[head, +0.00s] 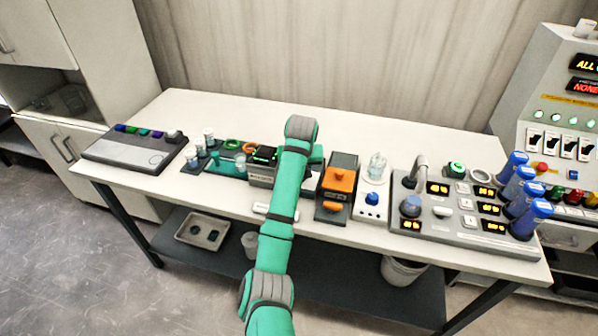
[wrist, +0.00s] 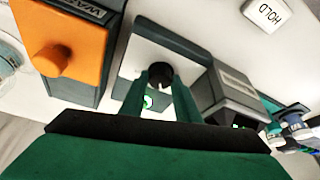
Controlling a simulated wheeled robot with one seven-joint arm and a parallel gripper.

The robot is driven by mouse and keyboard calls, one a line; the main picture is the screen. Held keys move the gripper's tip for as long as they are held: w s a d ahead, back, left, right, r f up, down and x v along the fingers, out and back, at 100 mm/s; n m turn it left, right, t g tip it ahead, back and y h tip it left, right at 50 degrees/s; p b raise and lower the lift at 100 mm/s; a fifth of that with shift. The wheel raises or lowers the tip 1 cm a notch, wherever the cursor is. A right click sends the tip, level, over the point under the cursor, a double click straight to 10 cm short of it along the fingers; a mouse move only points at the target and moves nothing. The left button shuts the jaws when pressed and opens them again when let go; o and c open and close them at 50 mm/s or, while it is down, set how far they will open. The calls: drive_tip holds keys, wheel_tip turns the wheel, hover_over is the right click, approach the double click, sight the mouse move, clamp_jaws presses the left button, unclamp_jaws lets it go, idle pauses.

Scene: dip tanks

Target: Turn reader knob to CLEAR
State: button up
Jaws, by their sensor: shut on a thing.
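The knob's pointer and the CLEAR mark cannot be read. A grey box-shaped unit (wrist: 237,95) with a pale label stands right beside it. In the head view a grey unit with a green-lit top (head: 262,174) is just left of my arm; my arm hides the knob and fingertips there.
An orange-fronted unit (head: 338,183) stands close on the right of my arm; it also shows in the wrist view (wrist: 72,55). A white HOLD label (wrist: 267,14) lies on the table. Cups (head: 208,135), a blue-knob stand (head: 372,200) and blue-capped cylinders (head: 520,190) occupy the table (head: 410,132).

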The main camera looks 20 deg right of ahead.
drive_tip(key=n+y, duration=0.1)
drive_tip(key=n, duration=0.1)
drive_tip(key=n+y, duration=0.1)
drive_tip(key=n, duration=0.2)
drive_tip(key=shift+d, duration=0.2)
drive_tip(key=shift+n, duration=0.3)
drive_tip(key=o, duration=1)
drive_tip(key=shift+o, duration=0.2)
drive_tip(key=v, duration=0.6)
drive_tip(key=shift+d, duration=0.1)
drive_tip(key=shift+v, duration=2.4)
